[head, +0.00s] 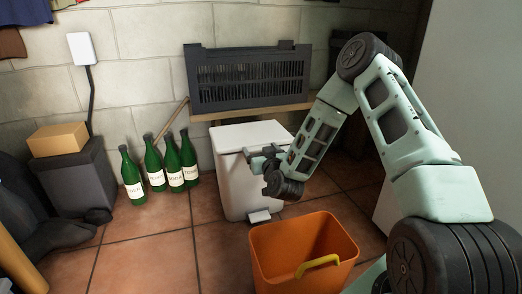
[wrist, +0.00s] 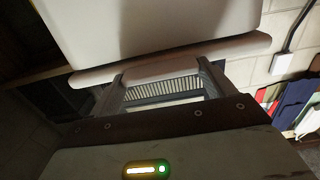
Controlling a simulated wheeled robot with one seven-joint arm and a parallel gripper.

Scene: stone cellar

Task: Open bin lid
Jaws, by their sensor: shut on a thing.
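The white bin (head: 240,185) stands on the tiled floor against the stone wall, with a small pedal at its front foot. Its white lid (head: 250,135) lies across the top and looks closed. My gripper (head: 262,158) is at the lid's front right edge. In the wrist view my gripper (wrist: 161,75) has its two fingers on either side of a pale tab (wrist: 160,67) on the lid's rim (wrist: 230,47), shut on it. The bin's white body (wrist: 150,20) fills the top of that view. My wrist hides part of the bin front in the head view.
An orange bucket (head: 272,254) with a yellow handle stands close in front of the bin. Several green bottles (head: 172,166) stand to the left. A dark slatted crate (head: 250,78) rests on a wooden shelf (head: 230,113) behind. Floor between bottles and bucket is clear.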

